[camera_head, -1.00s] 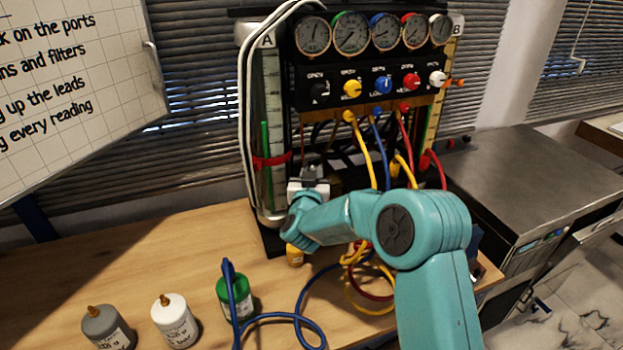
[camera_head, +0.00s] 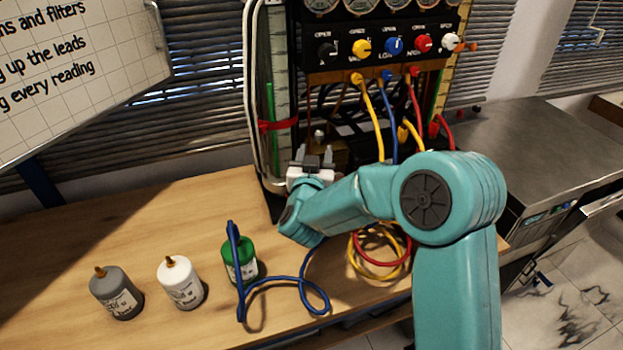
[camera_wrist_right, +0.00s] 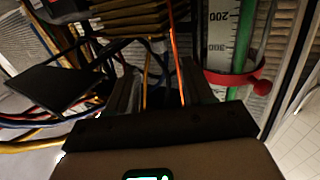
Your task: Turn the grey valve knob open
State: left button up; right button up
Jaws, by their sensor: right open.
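A row of valve knobs runs along the black panel of the gauge rig. The leftmost knob (camera_head: 327,50) looks dark grey or black and is the nearest match to grey; its pointer is too dark to read. To its right are a yellow knob (camera_head: 361,49), a blue knob (camera_head: 394,46), a red knob (camera_head: 423,42) and a white knob (camera_head: 451,41). My right gripper (camera_head: 314,156) is open and empty, well below the dark knob and touching no knob. Its fingers (camera_wrist_right: 160,85) also show in the right wrist view, pointing toward hoses and the rig's lower part. My left gripper is out of view.
Yellow, blue and red hoses (camera_head: 388,125) hang below the knobs. A glass tube with a red clamp (camera_head: 277,126) stands left of my gripper. Grey (camera_head: 118,295), white (camera_head: 182,285) and green (camera_head: 239,262) bottles stand on the wooden bench (camera_head: 60,260), near a blue hose loop (camera_head: 300,281).

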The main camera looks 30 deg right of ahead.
jog(key=b+v, duration=0.1)
jog(key=v, duration=0.7)
jog(key=shift+s+a, duration=0.25)
jog(key=shift+s, duration=0.1)
